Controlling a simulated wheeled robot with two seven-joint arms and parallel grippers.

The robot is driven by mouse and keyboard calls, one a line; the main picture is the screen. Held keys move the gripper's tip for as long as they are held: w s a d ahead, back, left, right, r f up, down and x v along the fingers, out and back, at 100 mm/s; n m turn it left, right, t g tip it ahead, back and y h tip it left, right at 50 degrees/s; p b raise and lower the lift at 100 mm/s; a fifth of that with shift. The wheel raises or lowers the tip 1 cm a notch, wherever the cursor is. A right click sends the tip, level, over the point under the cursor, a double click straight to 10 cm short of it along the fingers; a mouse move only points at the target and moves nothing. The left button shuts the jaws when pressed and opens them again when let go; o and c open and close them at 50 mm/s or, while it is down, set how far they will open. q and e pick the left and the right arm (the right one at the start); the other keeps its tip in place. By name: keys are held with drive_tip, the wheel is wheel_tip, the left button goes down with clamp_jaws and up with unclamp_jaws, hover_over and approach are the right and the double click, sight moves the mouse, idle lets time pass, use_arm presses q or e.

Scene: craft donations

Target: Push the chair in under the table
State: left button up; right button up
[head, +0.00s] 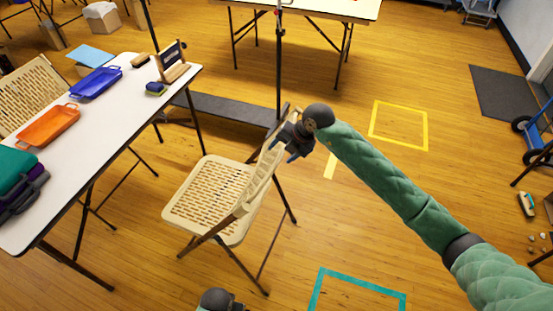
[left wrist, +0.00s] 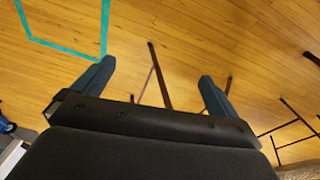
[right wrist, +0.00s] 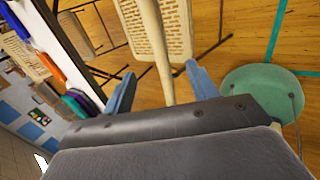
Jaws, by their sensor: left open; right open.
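The beige folding chair (head: 208,190) stands upright on the wood floor, right of the white table (head: 115,130). Its seat faces the table, and floor shows between the seat and the table's long edge. My right gripper (head: 297,150) is at the top of the chair's backrest. In the right wrist view the chair's pale frame (right wrist: 155,45) runs between the two spread fingers (right wrist: 160,85); I cannot tell whether they touch it. My left gripper (left wrist: 155,85) is open and empty above the floor; only part of that arm shows at the bottom of the head view.
Blue (head: 97,82) and orange (head: 48,126) trays lie on the table. Another beige chair (head: 30,92) stands at its far side. A dark pole (head: 279,70) rises behind the chair, near a low dark platform (head: 230,108). Teal tape (head: 360,276) and yellow tape (head: 372,125) mark open floor.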

sight(280, 153)
drive_tip(key=b+x, duration=0.1)
drive_tip(key=x, duration=0.2)
drive_tip(key=shift+a+f+b, duration=0.15)
drive_tip(key=shift+f+b, duration=0.1)
drive_tip(key=shift+b, duration=0.1)
use_arm(q)
wheel_tip(280, 153, up, 10)
drive_tip(key=shift+d+f, duration=0.25)
use_arm(e)
drive_tip(key=shift+w+a+f, duration=0.1)
drive_tip(key=shift+a+f, duration=0.1)
drive_tip(key=shift+f, duration=0.1)
use_arm(q)
drive_tip(key=shift+w, duration=0.1)
use_arm(e)
clamp_jaws()
idle(0.5)
